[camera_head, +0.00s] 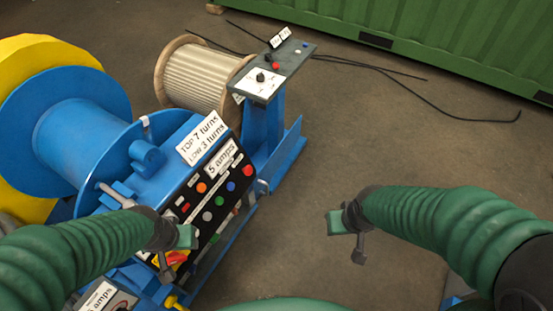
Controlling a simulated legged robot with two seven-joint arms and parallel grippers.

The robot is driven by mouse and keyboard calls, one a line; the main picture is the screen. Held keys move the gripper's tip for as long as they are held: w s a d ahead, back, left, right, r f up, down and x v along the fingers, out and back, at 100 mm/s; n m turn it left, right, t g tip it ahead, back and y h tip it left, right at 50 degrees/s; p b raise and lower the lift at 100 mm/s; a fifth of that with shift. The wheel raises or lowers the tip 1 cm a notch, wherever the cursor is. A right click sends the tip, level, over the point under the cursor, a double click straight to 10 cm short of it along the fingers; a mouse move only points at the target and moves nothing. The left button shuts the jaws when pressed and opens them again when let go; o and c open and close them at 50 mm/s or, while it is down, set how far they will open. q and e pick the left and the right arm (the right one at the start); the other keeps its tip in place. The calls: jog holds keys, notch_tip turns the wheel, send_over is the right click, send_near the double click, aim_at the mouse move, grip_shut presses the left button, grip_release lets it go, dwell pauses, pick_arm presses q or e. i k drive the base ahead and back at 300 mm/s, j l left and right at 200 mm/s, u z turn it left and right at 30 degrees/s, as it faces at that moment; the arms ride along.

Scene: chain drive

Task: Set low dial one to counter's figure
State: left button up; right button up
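A blue machine carries a sloped black button panel (207,216). Its white labels (202,138) read "TOP 7 turns, LOW 3 turns" and "5 amps". A black knob (261,77) sits on a white dial plate on the blue pedestal; its setting is too small to read. A small black-and-white display (279,37) stands at the pedestal's far end, its figures unreadable. Another panel (108,298) marked "amps" is cut off at the bottom left. My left gripper (176,252) hangs in front of the button panel, hiding part of it. My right gripper (347,238) is over bare floor, apart from everything.
A blue reel (75,140) and a yellow reel (25,55) stand at left. A wooden cable drum (198,80) stands behind the pedestal (268,135). A green container (440,40) lines the back. Black cables (440,112) lie on the floor. The floor at right is otherwise clear.

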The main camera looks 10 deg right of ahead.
aim_at(192, 271)
jog(key=k+j+u, duration=0.1)
jog(key=k+u, duration=0.15)
jog(key=u, duration=0.15)
jog(key=k+j+u, duration=0.15)
jog(key=u, duration=0.25)
jog(key=k+j, duration=0.05)
jog(key=k, duration=0.05)
